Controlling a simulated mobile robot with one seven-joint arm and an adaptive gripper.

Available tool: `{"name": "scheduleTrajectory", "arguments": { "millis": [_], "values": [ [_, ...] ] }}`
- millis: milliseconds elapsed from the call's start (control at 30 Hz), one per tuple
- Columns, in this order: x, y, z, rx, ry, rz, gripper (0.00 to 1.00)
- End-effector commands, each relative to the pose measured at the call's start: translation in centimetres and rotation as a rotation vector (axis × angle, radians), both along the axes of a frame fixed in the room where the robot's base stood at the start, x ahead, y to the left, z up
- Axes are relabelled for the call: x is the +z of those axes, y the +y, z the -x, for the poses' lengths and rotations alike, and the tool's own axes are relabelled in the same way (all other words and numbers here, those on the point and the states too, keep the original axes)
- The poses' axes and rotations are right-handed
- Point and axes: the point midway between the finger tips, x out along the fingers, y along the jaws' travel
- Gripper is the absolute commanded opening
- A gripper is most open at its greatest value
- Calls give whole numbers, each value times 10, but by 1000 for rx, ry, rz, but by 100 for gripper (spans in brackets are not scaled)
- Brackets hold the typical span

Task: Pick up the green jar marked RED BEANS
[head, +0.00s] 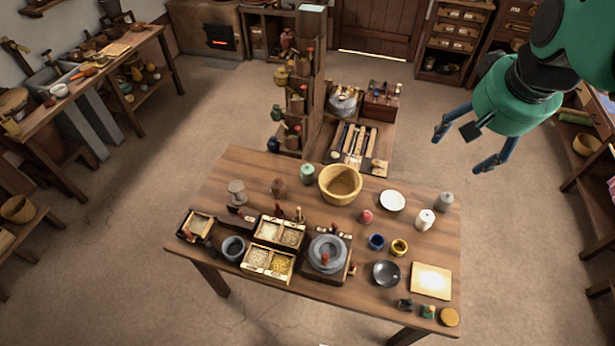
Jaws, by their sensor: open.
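A pale green jar (307,174) stands upright near the back edge of the wooden table (215,180), just left of the yellow-brown bowl. No marking on it is readable. A darker green jar (277,113) hangs or sits at the left side of the wooden post rack; its marking is also not readable. I cannot tell which one is marked RED BEANS. My gripper (459,154) is at the upper right, open and empty, with its fingers pointing down-left. It is well apart from both jars, to their right.
A white plate (392,201), a stone quern (328,254) and grain boxes (268,262) crowd the table. The post rack (309,60) rises behind.

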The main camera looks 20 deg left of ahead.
Motion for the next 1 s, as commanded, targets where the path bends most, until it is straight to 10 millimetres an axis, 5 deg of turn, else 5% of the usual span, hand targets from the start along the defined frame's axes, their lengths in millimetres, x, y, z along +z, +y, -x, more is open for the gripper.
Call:
{"name": "scheduleTrajectory", "arguments": {
  "millis": [567,1000],
  "values": [
    [-36,73,-134,56,89,2,73],
    [-95,143,-226,96,155,10,73]
  ]
}}
